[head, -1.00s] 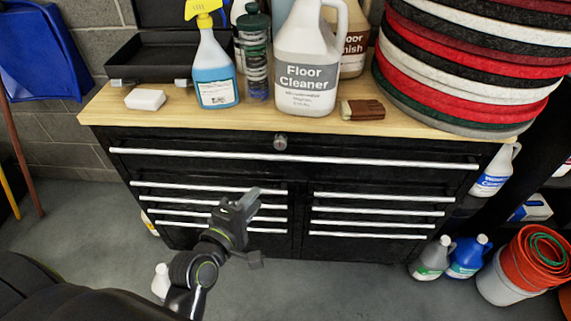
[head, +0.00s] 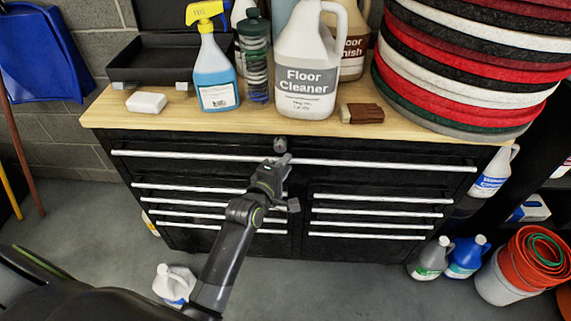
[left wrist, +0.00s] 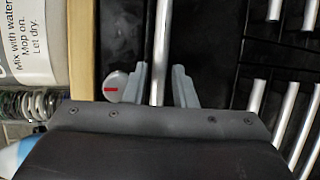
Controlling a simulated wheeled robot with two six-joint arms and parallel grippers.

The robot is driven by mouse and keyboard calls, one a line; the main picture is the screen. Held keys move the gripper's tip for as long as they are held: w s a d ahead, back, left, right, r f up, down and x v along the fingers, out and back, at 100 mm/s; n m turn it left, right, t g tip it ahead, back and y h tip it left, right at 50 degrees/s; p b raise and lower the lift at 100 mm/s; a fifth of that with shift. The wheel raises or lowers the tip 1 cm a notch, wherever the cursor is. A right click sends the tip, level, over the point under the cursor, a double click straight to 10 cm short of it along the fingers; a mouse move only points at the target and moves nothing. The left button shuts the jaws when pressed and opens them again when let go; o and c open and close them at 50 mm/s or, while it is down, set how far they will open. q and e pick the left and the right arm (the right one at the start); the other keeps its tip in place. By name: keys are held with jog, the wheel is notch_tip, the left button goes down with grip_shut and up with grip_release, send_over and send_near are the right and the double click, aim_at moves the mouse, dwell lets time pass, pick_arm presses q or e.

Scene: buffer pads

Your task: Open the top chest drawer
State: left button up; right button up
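The black chest (head: 300,178) has a wide top drawer (head: 400,152) with a long silver bar handle (head: 390,165). The top drawer looks shut. My left gripper (head: 279,165) is at the middle of this handle, just below the round lock (head: 280,145), and covers a short piece of it. In the left wrist view, the handle (left wrist: 160,45) runs between the two fingers of my left gripper (left wrist: 162,85). The fingers are apart, one on each side of the bar, with gaps visible. The lock (left wrist: 116,87) is beside one finger. My right gripper is not in view.
The wooden top (head: 180,122) holds a spray bottle (head: 213,75), a floor cleaner jug (head: 308,75), a brush (head: 361,113) and stacked round pads (head: 465,65). Smaller drawers (head: 380,212) are below. Jugs (head: 465,257) and buckets (head: 515,268) stand on the floor at right.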

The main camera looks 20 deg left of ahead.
pick_arm(q)
jog(key=shift+w, duration=0.35)
jog(key=shift+c, duration=0.2)
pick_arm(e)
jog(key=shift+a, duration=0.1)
pick_arm(q)
grip_shut()
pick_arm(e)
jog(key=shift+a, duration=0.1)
